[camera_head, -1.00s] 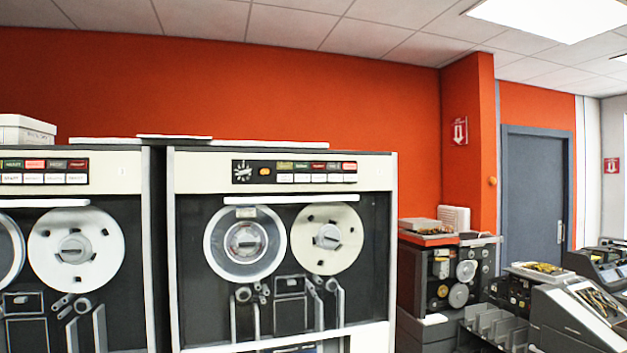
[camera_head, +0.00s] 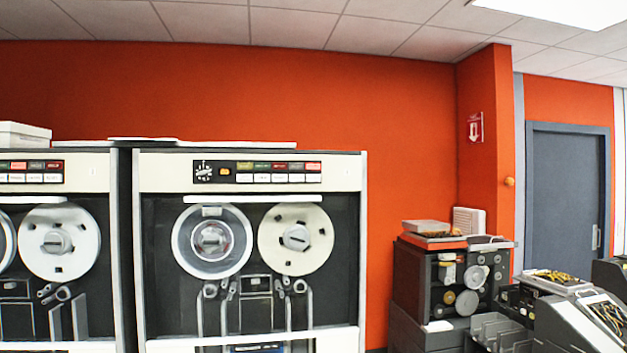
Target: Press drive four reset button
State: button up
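A tape drive cabinet (camera_head: 345,174) with two reels stands left of centre. Its top strip has a dark button panel (camera_head: 257,172) with a dial, an orange button, a row of coloured buttons and a row of white buttons below. The labels are too small to read, so I cannot tell which one is the reset button. A second tape drive (camera_head: 92,173) stands at the left edge, partly out of view, with a similar panel (camera_head: 32,171). The drive numbers are not legible. My gripper is not in view.
A smaller dark machine (camera_head: 415,280) with reels stands to the right of the drive. Desk equipment (camera_head: 575,325) and card racks fill the lower right. A grey door (camera_head: 562,195) is behind them. The floor is mostly hidden.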

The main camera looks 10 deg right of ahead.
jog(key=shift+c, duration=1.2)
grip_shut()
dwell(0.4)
